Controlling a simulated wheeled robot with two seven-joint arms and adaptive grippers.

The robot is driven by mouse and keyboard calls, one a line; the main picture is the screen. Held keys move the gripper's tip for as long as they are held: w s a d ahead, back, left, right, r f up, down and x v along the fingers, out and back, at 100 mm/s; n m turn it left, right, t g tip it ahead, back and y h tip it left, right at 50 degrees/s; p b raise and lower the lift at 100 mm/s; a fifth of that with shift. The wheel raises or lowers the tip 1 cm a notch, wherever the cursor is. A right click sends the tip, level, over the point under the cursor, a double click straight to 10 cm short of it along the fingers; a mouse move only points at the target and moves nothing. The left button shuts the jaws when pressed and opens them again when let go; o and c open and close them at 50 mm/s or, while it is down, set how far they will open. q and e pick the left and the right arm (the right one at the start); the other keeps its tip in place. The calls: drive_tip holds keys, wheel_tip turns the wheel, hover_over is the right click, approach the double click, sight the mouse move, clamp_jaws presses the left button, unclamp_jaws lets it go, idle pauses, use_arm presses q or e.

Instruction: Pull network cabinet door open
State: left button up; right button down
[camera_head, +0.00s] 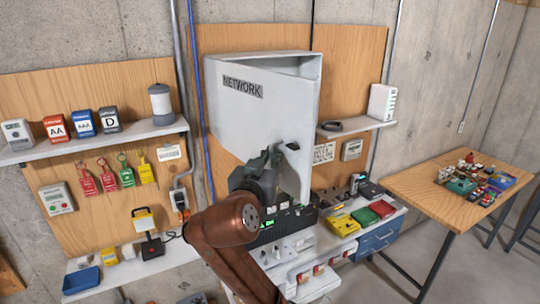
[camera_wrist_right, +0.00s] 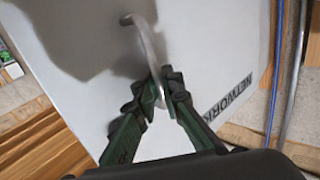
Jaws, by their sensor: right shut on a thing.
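The network cabinet door (camera_head: 255,100) is a light grey panel labelled NETWORK, on the wall board in the middle of the head view. It stands ajar, angled out from the cabinet body (camera_head: 309,66), with its free edge at the right. My right gripper (camera_head: 276,156) is at the lower right part of the door, by the handle (camera_head: 293,146). In the right wrist view the fingers (camera_wrist_right: 162,82) are shut on the lower end of the curved metal handle (camera_wrist_right: 146,40). The door (camera_wrist_right: 205,60) fills much of that view. My left gripper is not in view.
Below the cabinet are a dark device (camera_head: 285,222) and red, green and yellow trays (camera_head: 364,216) on a shelf. A left shelf (camera_head: 95,140) holds several boxes. A wooden table (camera_head: 440,207) stands at the right. Blue conduit (camera_head: 198,90) runs left of the door.

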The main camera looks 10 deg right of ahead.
drive_tip(key=shift+d+r, duration=0.1)
drive_tip(key=c, duration=2.4)
unclamp_jaws()
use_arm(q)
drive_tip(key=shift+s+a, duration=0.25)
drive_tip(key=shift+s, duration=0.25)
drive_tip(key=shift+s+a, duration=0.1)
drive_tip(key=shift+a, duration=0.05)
use_arm(e)
drive_tip(key=shift+s, duration=0.1)
drive_tip(key=v, duration=1.2)
